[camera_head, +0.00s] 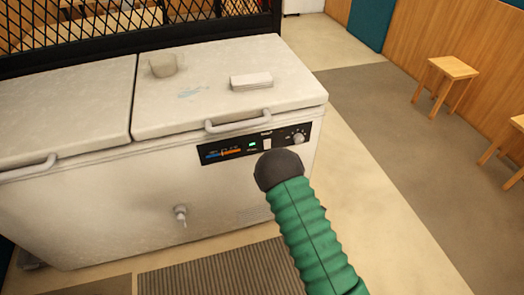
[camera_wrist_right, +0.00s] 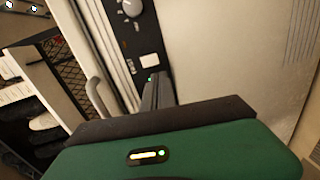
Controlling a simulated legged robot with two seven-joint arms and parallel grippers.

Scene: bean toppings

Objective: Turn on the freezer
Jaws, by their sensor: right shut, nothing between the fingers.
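The white chest freezer (camera_head: 150,195) stands at the left and middle of the head view. Its black control panel (camera_head: 232,148) on the front has a lit green light (camera_head: 252,144), a white switch (camera_head: 267,143) and a round knob (camera_head: 298,137). In the right wrist view the panel shows with the knob (camera_wrist_right: 132,8), the white switch (camera_wrist_right: 150,60) and the lit green light (camera_wrist_right: 151,79). My right gripper (camera_wrist_right: 158,90) is shut and empty, its tips close to the panel by the light and switch; contact cannot be told. In the head view my wrist hides its fingers. My left gripper is not in view.
A lid handle (camera_head: 238,120) sticks out above the panel, and a tap (camera_head: 181,215) below. A cup (camera_head: 163,65) and a white block (camera_head: 251,81) rest on the lid. Wooden stools (camera_head: 452,68) stand at the right. The floor right of the freezer is clear.

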